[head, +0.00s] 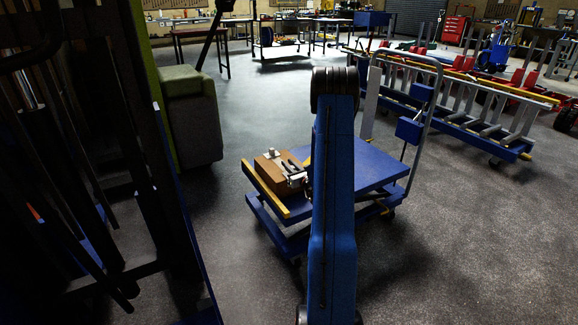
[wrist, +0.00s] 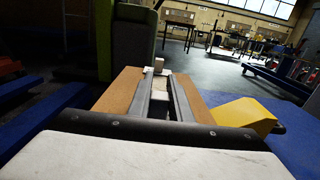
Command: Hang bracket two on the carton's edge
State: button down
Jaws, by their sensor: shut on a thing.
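The brown carton (head: 268,172) sits on the left part of the blue trolley's deck. In the wrist view the carton (wrist: 118,92) shows on both sides of my fingers. My gripper (head: 292,167) is over the carton's top; in the wrist view its two grey fingers (wrist: 165,80) point away across it. They are shut on a small pale bracket (wrist: 158,66), which shows at the fingertips with an upright part. A pale piece also shows in the head view (head: 271,152) at the carton's far side. I cannot tell whether the bracket touches the carton's edge.
The blue trolley deck (head: 350,165) is bare to the right of the carton, partly behind my arm. A yellow bar (head: 266,190) runs along the deck's left edge. A grey-green padded block (head: 190,115) stands behind left. Dark racks fill the left side.

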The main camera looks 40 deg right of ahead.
jog(key=shift+f, duration=0.15)
jog(key=c, duration=1.5)
grip_release()
jog(key=shift+c, duration=0.2)
jog(key=v, duration=1.7)
jog(key=shift+s, duration=0.2)
jog(key=shift+a, duration=0.1)
